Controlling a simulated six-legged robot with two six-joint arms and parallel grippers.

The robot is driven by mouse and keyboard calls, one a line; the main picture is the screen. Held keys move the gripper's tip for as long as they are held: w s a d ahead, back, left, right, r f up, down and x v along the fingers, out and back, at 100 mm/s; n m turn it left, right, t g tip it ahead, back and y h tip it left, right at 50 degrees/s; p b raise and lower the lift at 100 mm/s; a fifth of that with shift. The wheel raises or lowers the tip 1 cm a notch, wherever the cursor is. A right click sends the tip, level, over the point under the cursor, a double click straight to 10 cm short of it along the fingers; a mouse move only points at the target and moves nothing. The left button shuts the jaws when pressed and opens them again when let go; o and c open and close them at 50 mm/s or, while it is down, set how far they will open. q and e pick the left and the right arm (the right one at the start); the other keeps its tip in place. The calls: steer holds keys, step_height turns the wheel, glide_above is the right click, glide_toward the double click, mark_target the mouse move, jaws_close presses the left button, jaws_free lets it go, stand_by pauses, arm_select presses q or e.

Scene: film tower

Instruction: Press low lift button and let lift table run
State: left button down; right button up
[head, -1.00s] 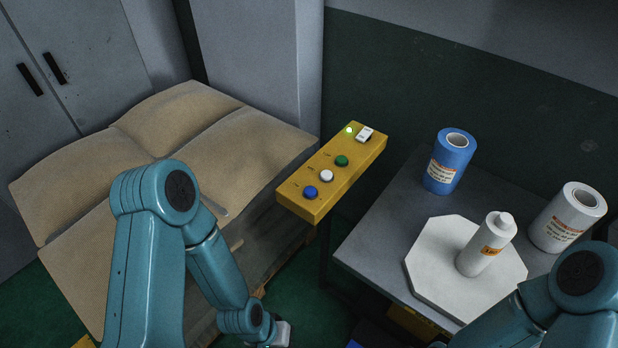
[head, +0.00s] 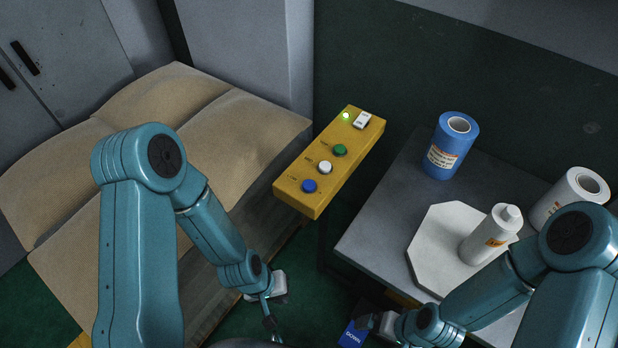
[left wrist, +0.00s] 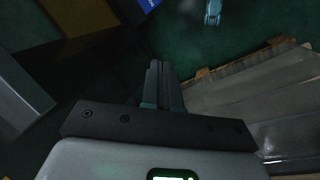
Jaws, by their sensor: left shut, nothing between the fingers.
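A yellow control box (head: 299,200) has a blue button (head: 310,186), a white button (head: 325,167), a green button (head: 340,150), a white rocker switch (head: 362,120) and a lit green lamp (head: 346,115). My left gripper (head: 272,327) is low in the head view, below and apart from the box. In the left wrist view its fingers (left wrist: 160,82) are together and empty. My right gripper (head: 370,323) is at the bottom, partly hidden; its jaws are unclear. I cannot make out which part is the lift table.
Tan sacks (head: 150,110) are stacked at left. A grey table (head: 385,215) at right bears a blue roll (head: 451,146), a white roll (head: 568,196), and a white octagonal plate (head: 435,235) with a white bottle (head: 490,236).

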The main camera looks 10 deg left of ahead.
arm_select(q)
steer(key=w+r+n+t+p, duration=0.2)
steer(key=w+r+n+p, duration=0.2)
steer(key=w+r+n, duration=0.7)
step_height(320, 180, up, 20)
steer(key=n+t+h+p, duration=0.2)
steer(key=t+h+p, duration=0.1)
steer(key=h, duration=0.1)
glide_above(306, 186)
steer(key=shift+f, duration=0.15)
arm_select(e)
step_height(306, 186, up, 8)
steer(key=shift+s+r, duration=0.2)
arm_select(q)
steer(key=shift+s+f, duration=0.1)
arm_select(e)
steer(key=shift+f, duration=0.1)
arm_select(q)
step_height(306, 186, down, 8)
steer(key=b, duration=0.7)
steer(key=shift+b, duration=0.3)
steer(key=shift+f+b, duration=0.35)
arm_select(e)
step_height(306, 186, down, 8)
arm_select(q)
steer(key=shift+f+b, duration=0.4)
steer(key=shift+b, duration=0.05)
arm_select(e)
steer(key=shift+f, duration=0.5)
